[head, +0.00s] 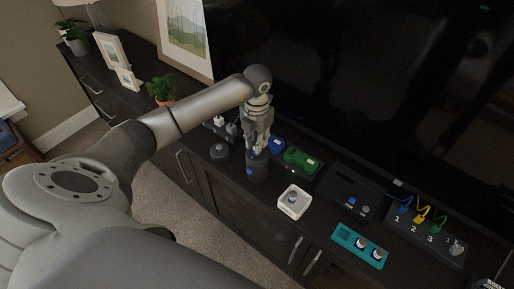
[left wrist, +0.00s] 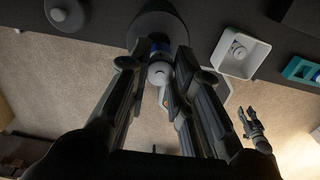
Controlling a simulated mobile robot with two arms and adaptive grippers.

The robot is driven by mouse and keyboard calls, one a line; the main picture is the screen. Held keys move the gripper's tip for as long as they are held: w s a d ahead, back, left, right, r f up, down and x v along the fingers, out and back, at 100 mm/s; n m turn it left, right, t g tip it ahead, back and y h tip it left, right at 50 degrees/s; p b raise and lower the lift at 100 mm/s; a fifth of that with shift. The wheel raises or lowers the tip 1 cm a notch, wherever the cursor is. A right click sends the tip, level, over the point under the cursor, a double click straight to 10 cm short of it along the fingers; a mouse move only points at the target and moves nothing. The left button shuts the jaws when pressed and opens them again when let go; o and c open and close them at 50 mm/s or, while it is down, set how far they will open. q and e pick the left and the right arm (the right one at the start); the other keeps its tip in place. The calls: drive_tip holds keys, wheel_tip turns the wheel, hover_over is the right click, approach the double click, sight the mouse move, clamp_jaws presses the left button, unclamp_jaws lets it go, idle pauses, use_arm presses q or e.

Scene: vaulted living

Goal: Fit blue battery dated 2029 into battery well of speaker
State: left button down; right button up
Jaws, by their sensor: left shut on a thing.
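My left gripper (head: 259,149) points down over the dark round speaker (head: 257,170), which has a blue mark on its side. In the left wrist view the gripper (left wrist: 160,76) is shut on a battery (left wrist: 159,71) with a pale end and a blue band. The battery is at the speaker (left wrist: 158,24); whether it is inside the well or just above it I cannot tell. Its date is not readable. My right gripper (left wrist: 248,116) shows small in the left wrist view, fingers apart, away from the furniture.
A white tray (head: 283,209) holds another small cylinder. A teal holder (head: 345,238) carries more cylinders. A dark box (head: 352,188) and a cable panel (head: 425,240) stand right; a grey knob-topped disc (head: 219,153) stands left.

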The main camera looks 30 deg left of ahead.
use_arm(q)
drive_tip(key=shift+w+a+f+b, duration=0.15)
drive_tip(key=shift+w+f+b, duration=0.1)
drive_tip(key=shift+f+b, duration=0.3)
drive_tip(key=shift+w+f+b, duration=0.15)
drive_tip(key=shift+f+b, duration=0.75)
drive_tip(key=shift+f, duration=0.55)
drive_tip(key=shift+f, duration=0.15)
drive_tip(key=c, duration=1.3)
unclamp_jaws()
